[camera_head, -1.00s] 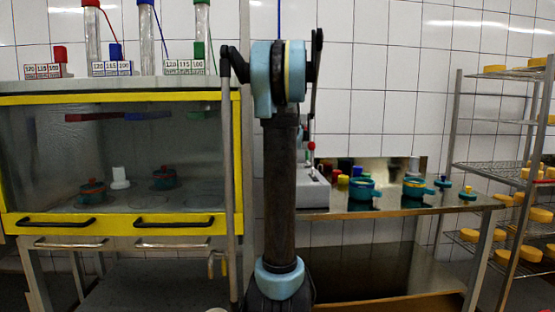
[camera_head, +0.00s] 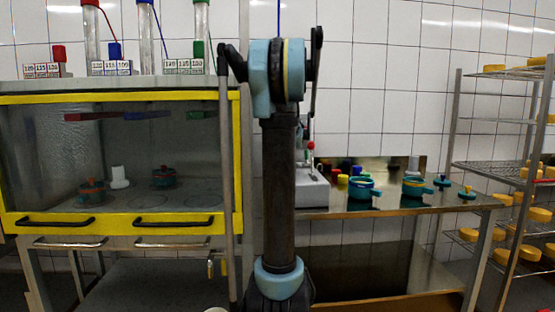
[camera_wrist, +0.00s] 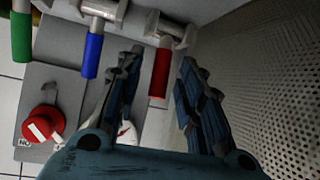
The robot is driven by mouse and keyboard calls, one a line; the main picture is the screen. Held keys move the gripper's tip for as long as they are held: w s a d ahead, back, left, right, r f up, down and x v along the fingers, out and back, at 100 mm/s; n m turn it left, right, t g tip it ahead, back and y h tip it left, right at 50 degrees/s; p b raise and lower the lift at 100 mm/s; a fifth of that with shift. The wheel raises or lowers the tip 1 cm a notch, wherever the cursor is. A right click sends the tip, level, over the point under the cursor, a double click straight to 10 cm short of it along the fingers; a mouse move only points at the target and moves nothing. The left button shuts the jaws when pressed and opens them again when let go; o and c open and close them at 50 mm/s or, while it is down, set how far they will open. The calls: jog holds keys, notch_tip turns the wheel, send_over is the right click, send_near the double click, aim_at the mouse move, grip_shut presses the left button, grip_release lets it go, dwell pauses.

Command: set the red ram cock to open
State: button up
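The red ram cock (camera_wrist: 160,72) shows in the wrist view as a red handle on a metal valve body, pointing down the picture. My gripper (camera_wrist: 159,60) is open, with one dark finger on each side of the red handle. A narrow gap seems to show on both sides; contact cannot be told for sure. A blue-handled cock (camera_wrist: 93,56) and a green-handled cock (camera_wrist: 21,38) stand to the left, their handles also pointing down the picture. In the head view my gripper is hidden behind my arm.
A red round knob (camera_wrist: 42,123) sits at the wrist view's lower left. A perforated metal panel (camera_wrist: 265,75) rises close to the right finger. The head view shows a yellow-framed glass cabinet (camera_head: 120,97), a bench (camera_head: 455,203) with pots, and a cheese rack (camera_head: 455,110).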

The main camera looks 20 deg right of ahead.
jog(key=v, duration=1.1)
jog(key=shift+a, duration=0.1)
